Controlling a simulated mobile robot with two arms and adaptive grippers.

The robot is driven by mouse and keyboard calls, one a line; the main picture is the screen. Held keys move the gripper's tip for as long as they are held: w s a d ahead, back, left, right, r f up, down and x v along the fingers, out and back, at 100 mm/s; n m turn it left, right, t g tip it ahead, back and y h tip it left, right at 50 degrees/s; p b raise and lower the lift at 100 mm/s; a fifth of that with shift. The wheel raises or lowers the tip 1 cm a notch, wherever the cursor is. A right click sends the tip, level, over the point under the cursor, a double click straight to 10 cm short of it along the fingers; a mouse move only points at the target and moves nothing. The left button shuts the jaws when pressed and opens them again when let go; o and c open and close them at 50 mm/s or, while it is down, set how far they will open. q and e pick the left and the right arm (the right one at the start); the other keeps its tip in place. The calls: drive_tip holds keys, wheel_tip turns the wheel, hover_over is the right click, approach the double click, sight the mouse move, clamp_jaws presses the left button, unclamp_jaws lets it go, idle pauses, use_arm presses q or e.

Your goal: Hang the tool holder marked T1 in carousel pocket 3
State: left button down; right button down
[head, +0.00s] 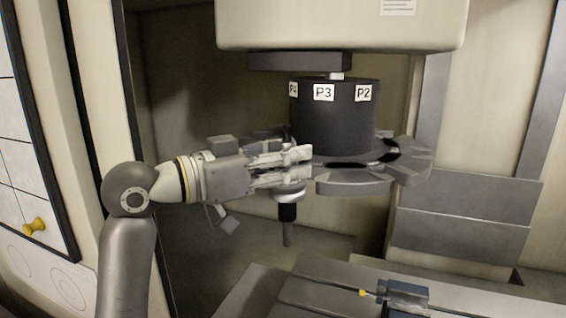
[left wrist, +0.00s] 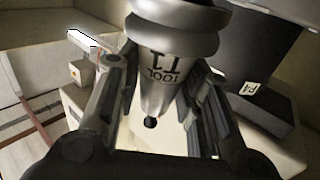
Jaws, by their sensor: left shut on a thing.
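The tool holder marked T1 (left wrist: 165,70) is a grey metal cone with a flange, between the fingers of my left gripper (head: 300,165). In the head view the holder's lower part (head: 288,215), a dark collar with a grey tool, hangs upright below the fingers. My left gripper is shut on the holder at the front left of the carousel (head: 350,187). The carousel is a dark drum with labels P4, P3 (head: 323,93) and P2, above a slotted grey disc. My fingers hide the disc's edge below P3, so I cannot tell whether the holder touches a pocket. My right gripper is not in view.
A pale machine housing (head: 340,25) overhangs the carousel. A grey machine table (head: 310,298) with a dark vise-like block (head: 402,295) lies below. A panel with a yellow knob (head: 34,227) stands at the left. The space under the held tool looks clear.

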use_arm(q)
drive_tip(key=w+d+p, duration=0.1)
drive_tip(key=w+d, duration=0.3)
drive_tip(key=w, duration=0.9)
drive_tip(key=shift+d+p, duration=0.15)
drive_tip(key=shift+p, duration=0.25)
idle(0.6)
drive_tip(key=shift+w+r, duration=0.1)
drive_tip(key=shift+r, duration=0.15)
idle(0.7)
drive_tip(key=shift+f+b, duration=0.45)
drive_tip(key=shift+f, duration=0.15)
idle(1.1)
drive_tip(key=c, duration=0.9)
unclamp_jaws()
drive_tip(key=shift+s, duration=0.25)
wheel_tip(320, 180, up, 10)
drive_tip(key=shift+f, duration=0.1)
